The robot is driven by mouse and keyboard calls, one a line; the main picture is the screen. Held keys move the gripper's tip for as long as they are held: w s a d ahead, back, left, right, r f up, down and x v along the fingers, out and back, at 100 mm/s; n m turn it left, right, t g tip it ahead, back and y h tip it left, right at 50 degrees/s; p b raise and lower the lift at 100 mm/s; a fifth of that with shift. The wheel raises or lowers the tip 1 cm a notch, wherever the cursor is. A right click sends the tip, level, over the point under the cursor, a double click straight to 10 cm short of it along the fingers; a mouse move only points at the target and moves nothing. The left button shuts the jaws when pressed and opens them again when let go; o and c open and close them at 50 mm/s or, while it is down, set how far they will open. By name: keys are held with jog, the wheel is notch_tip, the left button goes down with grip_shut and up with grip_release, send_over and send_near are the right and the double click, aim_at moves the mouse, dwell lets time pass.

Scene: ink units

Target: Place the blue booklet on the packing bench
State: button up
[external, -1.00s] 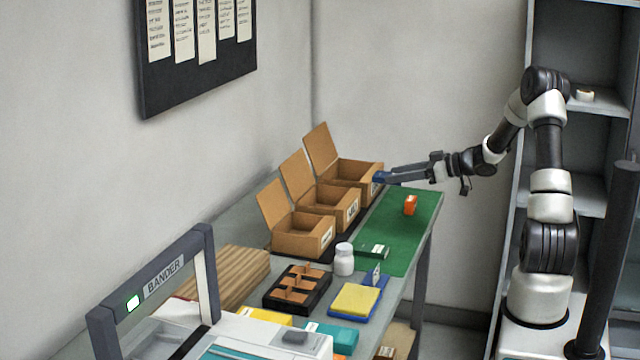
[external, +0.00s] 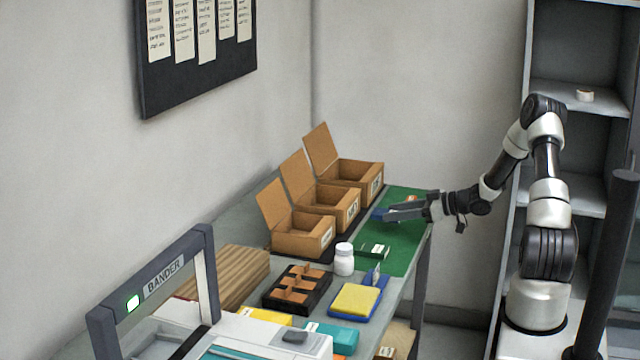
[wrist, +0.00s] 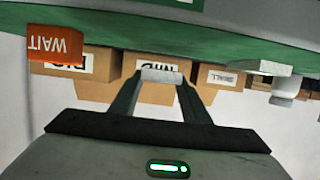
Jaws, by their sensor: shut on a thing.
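The blue booklet (external: 379,214) shows as a small blue patch at the tip of my gripper (external: 390,213) in the external view. My gripper is shut on it, low over the green mat (external: 405,246) on the packing bench (external: 238,224). I cannot tell whether the booklet touches the mat. In the wrist view, which looks upside down, my gripper (wrist: 162,78) has a pale grey edge between its fingertips, and the booklet's blue face is hidden.
Several open cardboard boxes (external: 303,237) stand left of the mat. An orange block marked WAIT (wrist: 52,50) is close to my gripper, partly hidden behind it in the external view.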

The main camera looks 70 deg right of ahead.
aim_at(396, 230)
jog(key=shift+f+b, duration=0.3)
jog(key=shift+f, duration=1.25)
jog(key=shift+f, duration=0.1)
jog(key=shift+f, duration=0.1)
jog(key=o, duration=1)
jog(key=shift+o, duration=0.2)
jog(key=shift+r, duration=0.25)
jog(key=p+v, duration=0.1)
jog(key=v, duration=1.1)
jog(key=shift+p, duration=0.4)
